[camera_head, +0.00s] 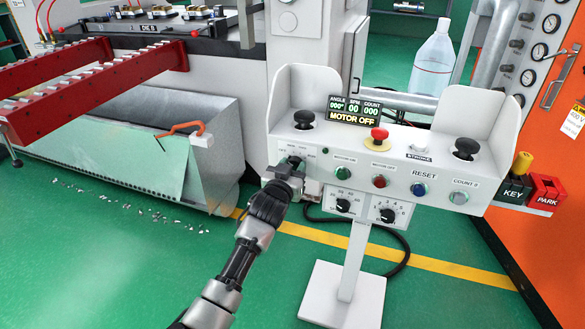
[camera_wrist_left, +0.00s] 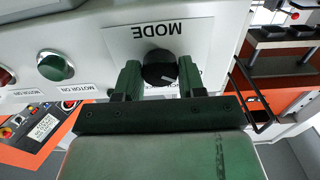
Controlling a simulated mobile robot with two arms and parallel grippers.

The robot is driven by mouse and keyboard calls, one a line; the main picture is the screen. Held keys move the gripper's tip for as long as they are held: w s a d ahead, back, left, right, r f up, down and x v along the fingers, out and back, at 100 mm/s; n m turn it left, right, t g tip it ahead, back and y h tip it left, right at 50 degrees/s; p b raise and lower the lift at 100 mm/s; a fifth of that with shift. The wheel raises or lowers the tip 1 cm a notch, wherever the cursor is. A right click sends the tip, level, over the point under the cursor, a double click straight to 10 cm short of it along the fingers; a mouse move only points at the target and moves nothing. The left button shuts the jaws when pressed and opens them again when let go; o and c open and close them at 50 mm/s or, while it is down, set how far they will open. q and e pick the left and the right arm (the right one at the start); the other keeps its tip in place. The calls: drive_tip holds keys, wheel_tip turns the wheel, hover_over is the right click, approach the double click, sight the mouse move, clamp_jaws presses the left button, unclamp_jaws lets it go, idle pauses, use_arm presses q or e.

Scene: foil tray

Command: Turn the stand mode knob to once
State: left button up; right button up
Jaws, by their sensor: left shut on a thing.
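The control stand (camera_head: 340,145) is a white pedestal panel. A pale pointer line on the knob's face runs toward the lower right there. My left gripper (camera_head: 288,166) reaches the panel's left end from below. In the wrist view its two green fingers (camera_wrist_left: 160,77) stand on either side of the knob, shut on it. In the head view the gripper mostly hides the knob, and the small position labels are too small to read surely. My right gripper is out of view.
A green button (camera_wrist_left: 56,66) sits beside the knob. A red emergency button (camera_head: 379,134), black palm buttons (camera_head: 304,119) and two lower dials (camera_head: 387,215) are on the stand. The display (camera_head: 354,110) reads MOTOR OFF. Red rails (camera_head: 100,75) lie left; green floor is open below.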

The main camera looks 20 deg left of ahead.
use_arm(q)
drive_tip(key=m+p, duration=0.3)
drive_tip(key=m, duration=0.3)
drive_tip(key=shift+m, duration=0.4)
drive_tip(key=m, duration=0.3)
drive_tip(key=shift+m, duration=0.3)
drive_tip(key=shift+m+p, duration=0.5)
drive_tip(key=shift+m, duration=2.3)
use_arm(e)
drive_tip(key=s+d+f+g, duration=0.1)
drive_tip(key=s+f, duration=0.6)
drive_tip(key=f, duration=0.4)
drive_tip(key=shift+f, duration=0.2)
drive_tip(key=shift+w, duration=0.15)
use_arm(q)
drive_tip(key=o, duration=0.9)
